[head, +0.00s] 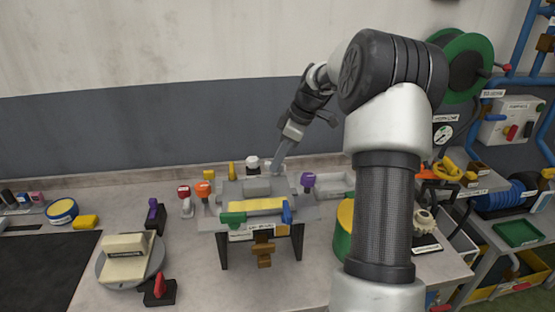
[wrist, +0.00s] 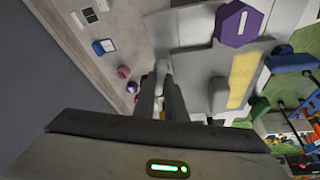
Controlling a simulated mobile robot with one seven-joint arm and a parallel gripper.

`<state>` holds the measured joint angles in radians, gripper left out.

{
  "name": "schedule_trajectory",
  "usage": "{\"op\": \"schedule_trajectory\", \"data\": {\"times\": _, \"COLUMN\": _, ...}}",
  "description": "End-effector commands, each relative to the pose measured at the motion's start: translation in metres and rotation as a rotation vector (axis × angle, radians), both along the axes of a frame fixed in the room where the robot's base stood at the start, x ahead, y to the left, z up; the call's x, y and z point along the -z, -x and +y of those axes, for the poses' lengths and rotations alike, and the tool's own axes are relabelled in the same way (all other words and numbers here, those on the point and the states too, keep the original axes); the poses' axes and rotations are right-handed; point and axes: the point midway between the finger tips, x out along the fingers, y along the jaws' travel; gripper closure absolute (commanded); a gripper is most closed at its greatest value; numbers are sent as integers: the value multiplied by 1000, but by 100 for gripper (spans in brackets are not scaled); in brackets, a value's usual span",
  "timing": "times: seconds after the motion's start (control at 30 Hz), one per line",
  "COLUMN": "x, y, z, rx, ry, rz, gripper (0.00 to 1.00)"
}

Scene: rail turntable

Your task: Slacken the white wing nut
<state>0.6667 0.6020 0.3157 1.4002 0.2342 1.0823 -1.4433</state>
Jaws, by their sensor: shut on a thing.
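My gripper (head: 275,172) reaches down at the back of the grey fixture (head: 256,187) on the bench. In the wrist view its two fingers (wrist: 162,95) are closed together on a small pale piece (wrist: 163,68), which looks like the white wing nut. The fingers cover most of it, so its wing angle cannot be told. In the head view the gripper hides it. A purple hexagonal knob (wrist: 240,24) stands beside the fingers; it also shows in the head view (head: 308,180), to the right of my gripper.
A white-topped knob (head: 252,162) stands just left of my gripper. Red (head: 183,191) and orange (head: 203,188) knobs stand left of the fixture. A yellow bar (head: 255,206) lies across its front. Small blocks (wrist: 104,46) sit along the bench's wall side.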

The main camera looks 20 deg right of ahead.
Motion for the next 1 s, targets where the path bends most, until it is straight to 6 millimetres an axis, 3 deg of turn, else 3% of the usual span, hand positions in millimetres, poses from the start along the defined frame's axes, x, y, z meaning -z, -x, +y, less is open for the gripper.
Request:
{"op": "schedule_trajectory", "data": {"times": 0.5, "x": -1, "y": -2, "z": -2, "rx": -313, "ry": 2, "rz": 0, "gripper": 100}}
{"op": "schedule_trajectory", "data": {"times": 1.0, "x": 0, "y": -2, "z": -2, "rx": -360, "ry": 2, "rz": 0, "gripper": 100}}
